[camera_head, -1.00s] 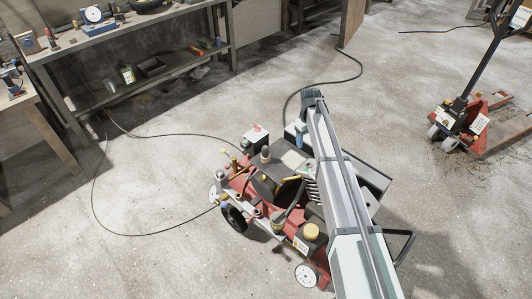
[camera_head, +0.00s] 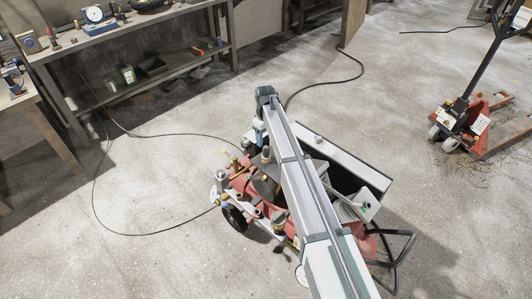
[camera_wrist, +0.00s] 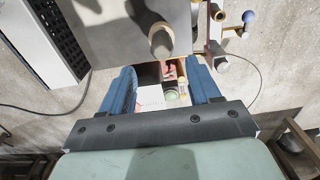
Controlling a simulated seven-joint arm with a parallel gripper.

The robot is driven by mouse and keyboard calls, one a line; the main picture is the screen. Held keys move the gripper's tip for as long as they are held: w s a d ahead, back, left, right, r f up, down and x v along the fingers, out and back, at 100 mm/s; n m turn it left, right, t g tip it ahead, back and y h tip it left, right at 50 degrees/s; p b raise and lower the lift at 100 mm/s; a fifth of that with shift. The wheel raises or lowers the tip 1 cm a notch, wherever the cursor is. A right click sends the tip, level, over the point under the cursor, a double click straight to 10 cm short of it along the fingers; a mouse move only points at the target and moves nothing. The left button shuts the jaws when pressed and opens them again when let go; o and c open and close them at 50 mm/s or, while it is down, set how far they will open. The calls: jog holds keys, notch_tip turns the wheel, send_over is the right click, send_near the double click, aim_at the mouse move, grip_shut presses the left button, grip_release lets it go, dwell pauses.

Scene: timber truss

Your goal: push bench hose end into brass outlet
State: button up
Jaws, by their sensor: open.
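A thin black hose (camera_head: 96,190) loops over the floor from the bench, and its strands run to the left side of a red wheeled machine (camera_head: 243,185). Its end cannot be made out. Several brass-coloured fittings (camera_head: 235,163) stand on that side; I cannot tell which is the outlet. In the wrist view a thin line (camera_wrist: 261,80) curves near brass fittings (camera_wrist: 233,32) at upper right. My gripper (camera_wrist: 162,76) is open, with blue fingers apart and nothing held. Between them, beyond the tips, show a white label and a green round part. In the head view my arm covers much of the machine.
A workbench (camera_head: 110,24) with tools stands at upper left, and a wooden table at the left edge. A red pallet truck (camera_head: 465,115) stands at the right. Another black cable (camera_head: 335,80) lies behind the machine. Concrete floor is clear between them.

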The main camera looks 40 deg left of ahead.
aim_at(266, 147)
jog(key=shift+s+d+f, duration=0.1)
jog(key=shift+d+f, duration=0.1)
jog(key=shift+f, duration=1.7)
jog(key=shift+s+d+f, duration=0.1)
jog(key=shift+d+f, duration=0.1)
jog(key=shift+f, duration=1.65)
grip_shut()
jog(key=shift+r, duration=0.15)
notch_tip(266, 147, up, 10)
jog(key=shift+f, duration=0.1)
